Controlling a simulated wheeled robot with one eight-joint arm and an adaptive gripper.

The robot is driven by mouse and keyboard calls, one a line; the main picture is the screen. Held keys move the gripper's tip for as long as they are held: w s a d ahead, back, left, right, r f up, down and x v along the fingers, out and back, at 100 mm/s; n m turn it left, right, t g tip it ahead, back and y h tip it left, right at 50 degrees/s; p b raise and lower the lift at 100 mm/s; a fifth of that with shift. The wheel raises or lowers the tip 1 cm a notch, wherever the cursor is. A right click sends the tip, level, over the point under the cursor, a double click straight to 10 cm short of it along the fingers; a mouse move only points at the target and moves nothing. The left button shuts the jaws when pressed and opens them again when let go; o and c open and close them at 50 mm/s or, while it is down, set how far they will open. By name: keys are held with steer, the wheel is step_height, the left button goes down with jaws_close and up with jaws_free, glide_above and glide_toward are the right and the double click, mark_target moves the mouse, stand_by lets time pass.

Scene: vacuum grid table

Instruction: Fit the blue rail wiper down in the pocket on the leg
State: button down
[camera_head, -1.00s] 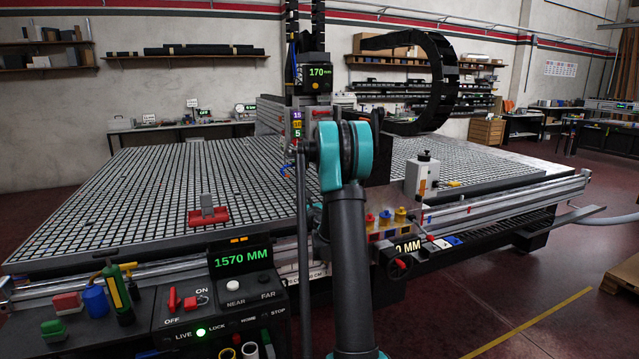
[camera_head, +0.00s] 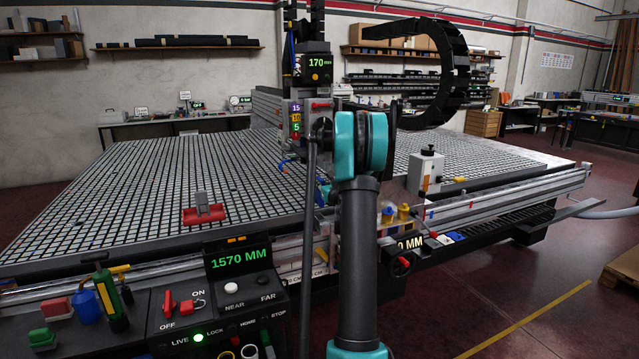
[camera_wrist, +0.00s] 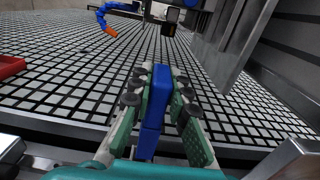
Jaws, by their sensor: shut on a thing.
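In the wrist view my gripper (camera_wrist: 160,110) has its green fingers shut on the blue rail wiper (camera_wrist: 159,92), a long blue block whose far end points away from the wrist. It is held above the near edge of the grid table (camera_wrist: 75,85). I cannot make out the pocket. In the head view my arm hides the gripper and most of what lies behind it.
A red tray (camera_head: 203,215) with a grey block lies on the grid, left of my arm. A blue hose with an orange tip (camera_wrist: 108,18) stands ahead in the wrist view. The control panel (camera_head: 240,300) is at front left. A white box (camera_head: 425,172) stands right of my arm.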

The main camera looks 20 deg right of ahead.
steer(key=shift+f, duration=6.75)
steer(key=c, duration=1.4)
jaws_free()
steer(key=shift+o, duration=0.2)
steer(key=s, duration=0.7)
steer(key=shift+s, duration=0.25)
steer(key=shift+d, duration=0.1)
